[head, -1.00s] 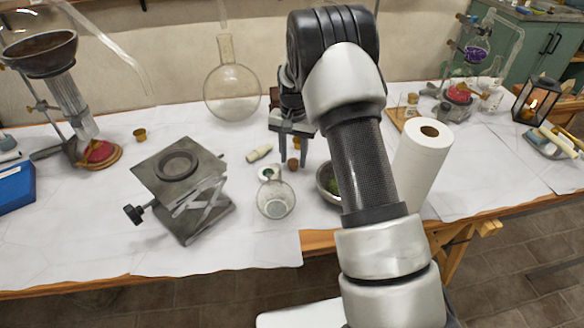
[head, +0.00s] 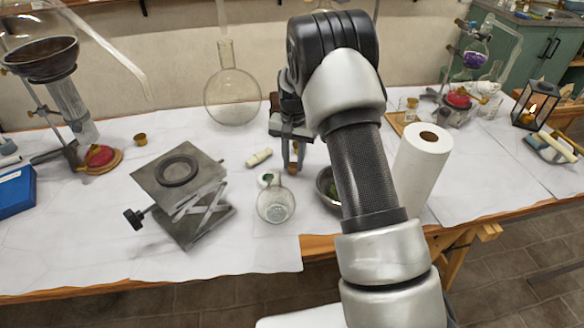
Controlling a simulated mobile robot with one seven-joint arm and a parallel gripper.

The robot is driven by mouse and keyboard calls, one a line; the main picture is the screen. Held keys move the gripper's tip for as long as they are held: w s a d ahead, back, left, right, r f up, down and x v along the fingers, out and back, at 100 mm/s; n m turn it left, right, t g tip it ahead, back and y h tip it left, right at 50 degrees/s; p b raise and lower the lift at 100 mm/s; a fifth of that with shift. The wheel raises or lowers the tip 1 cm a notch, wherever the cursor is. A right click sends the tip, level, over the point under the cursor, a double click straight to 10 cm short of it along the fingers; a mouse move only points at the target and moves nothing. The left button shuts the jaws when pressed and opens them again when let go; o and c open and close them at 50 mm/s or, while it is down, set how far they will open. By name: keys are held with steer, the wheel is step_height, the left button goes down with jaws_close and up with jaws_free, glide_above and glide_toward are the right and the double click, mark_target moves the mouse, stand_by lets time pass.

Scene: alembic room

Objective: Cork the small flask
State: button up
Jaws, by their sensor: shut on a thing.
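The small clear round flask (head: 276,207) stands upright on the white table covering near the front edge, its short neck pointing up and open. My gripper (head: 293,163) points down behind it and slightly to its right. The fingers are shut on a small brown cork (head: 292,169), whose lower end shows between the tips. I cannot tell if the cork still touches the table. The flask is apart from the gripper.
A lab jack (head: 180,185) stands left of the flask. A dark bowl (head: 328,188), partly hidden by my arm, and a paper roll (head: 420,165) are to the right. A pale stick-like piece (head: 258,157) lies behind the flask. A large round flask (head: 233,97) stands at the back.

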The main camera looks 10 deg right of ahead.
mark_target(293, 165)
steer(key=shift+r+p, duration=0.9)
steer(key=shift+r, duration=0.7)
steer(key=shift+r, duration=0.1)
